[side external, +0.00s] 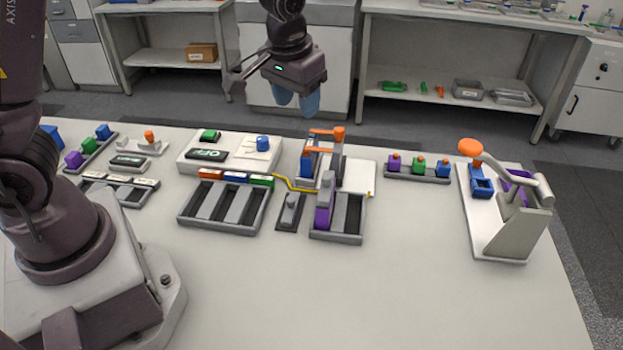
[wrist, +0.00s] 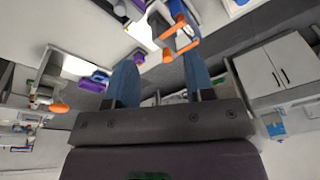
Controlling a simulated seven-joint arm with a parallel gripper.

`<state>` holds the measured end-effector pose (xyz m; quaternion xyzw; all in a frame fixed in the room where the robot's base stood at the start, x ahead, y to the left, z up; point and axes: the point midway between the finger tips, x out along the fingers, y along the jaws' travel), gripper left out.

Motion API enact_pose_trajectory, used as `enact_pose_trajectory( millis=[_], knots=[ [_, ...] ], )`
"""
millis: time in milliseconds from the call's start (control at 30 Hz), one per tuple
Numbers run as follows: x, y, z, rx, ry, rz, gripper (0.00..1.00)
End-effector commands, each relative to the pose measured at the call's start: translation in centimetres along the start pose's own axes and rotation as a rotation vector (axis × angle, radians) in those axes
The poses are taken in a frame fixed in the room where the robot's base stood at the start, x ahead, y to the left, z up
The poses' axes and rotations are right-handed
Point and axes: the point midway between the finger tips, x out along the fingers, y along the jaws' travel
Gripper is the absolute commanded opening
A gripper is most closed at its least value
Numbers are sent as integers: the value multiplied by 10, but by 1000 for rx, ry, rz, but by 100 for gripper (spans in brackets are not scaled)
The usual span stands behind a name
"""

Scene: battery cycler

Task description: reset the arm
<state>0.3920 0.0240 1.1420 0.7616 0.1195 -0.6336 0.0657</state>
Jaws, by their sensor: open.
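My gripper (side external: 296,100) hangs in the air above the back part of the table, with its blue fingertips pointing down. In the wrist view my gripper (wrist: 156,84) has its two blue fingers spread apart with nothing between them. In the side view it is above and behind the cycler fixture with the orange clamp (side external: 326,133), clear of it. The orange clamp also shows in the wrist view (wrist: 180,32), beyond the fingertips. My gripper touches nothing that I can see.
The table (side external: 400,290) is clear at the front. A white panel (side external: 228,140), a grey slotted tray (side external: 222,232), a fixture tray with a purple cell (side external: 323,218), a rack of coloured blocks (side external: 417,178) and a lever press with an orange knob (side external: 470,147) stand across it. Shelves (side external: 470,100) are behind.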

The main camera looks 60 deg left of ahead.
Motion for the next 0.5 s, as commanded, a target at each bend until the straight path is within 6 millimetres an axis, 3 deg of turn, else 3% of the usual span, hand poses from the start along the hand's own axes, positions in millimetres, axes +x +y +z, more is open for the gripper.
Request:
enact_pose_trajectory(
  millis=[200,500],
  knots=[
    [-62,-8,67,134,6,89,49],
    [-117,-24,151,261,135,139,49]
  ],
)
